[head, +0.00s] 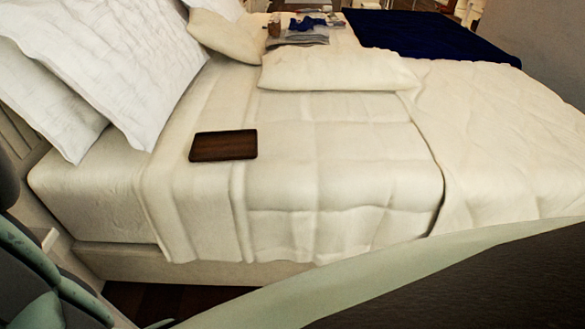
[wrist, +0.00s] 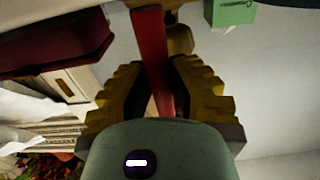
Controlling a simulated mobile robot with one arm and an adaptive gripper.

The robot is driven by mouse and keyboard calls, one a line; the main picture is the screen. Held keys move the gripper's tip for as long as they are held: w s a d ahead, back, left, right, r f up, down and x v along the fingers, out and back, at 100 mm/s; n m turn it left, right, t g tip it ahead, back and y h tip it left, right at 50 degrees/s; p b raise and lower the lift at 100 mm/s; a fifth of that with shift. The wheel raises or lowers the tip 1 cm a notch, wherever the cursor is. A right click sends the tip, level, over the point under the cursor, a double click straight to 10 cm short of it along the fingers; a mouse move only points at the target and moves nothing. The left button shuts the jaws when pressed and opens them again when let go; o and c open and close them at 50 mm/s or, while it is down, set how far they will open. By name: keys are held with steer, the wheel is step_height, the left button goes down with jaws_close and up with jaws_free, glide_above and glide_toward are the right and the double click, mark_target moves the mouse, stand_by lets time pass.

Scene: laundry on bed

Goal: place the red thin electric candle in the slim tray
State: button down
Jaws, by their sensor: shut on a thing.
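The slim tray (head: 224,146) is a dark brown, flat rectangle lying on the near part of the bed in the head view. Nothing shows on it. In the wrist view, my gripper (wrist: 165,92) has yellow ridged fingers shut around the red thin electric candle (wrist: 150,50). The candle is a long, narrow red bar that runs from the top of the picture down between the fingers. Its lower end is hidden by the fingers and the gripper body. The fingers and the candle do not show in the head view.
White pillows (head: 125,60) lean at the bed's left end. A cream pillow (head: 335,70) lies behind the tray. Folded clothes (head: 300,32) and a dark blue blanket (head: 430,36) lie farther back. The cream cover (head: 340,150) right of the tray is clear.

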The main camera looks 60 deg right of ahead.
steer(key=shift+w, duration=0.1)
steer(key=c, duration=1.4)
jaws_free()
steer(key=shift+d+f, duration=0.1)
steer(key=o, duration=0.4)
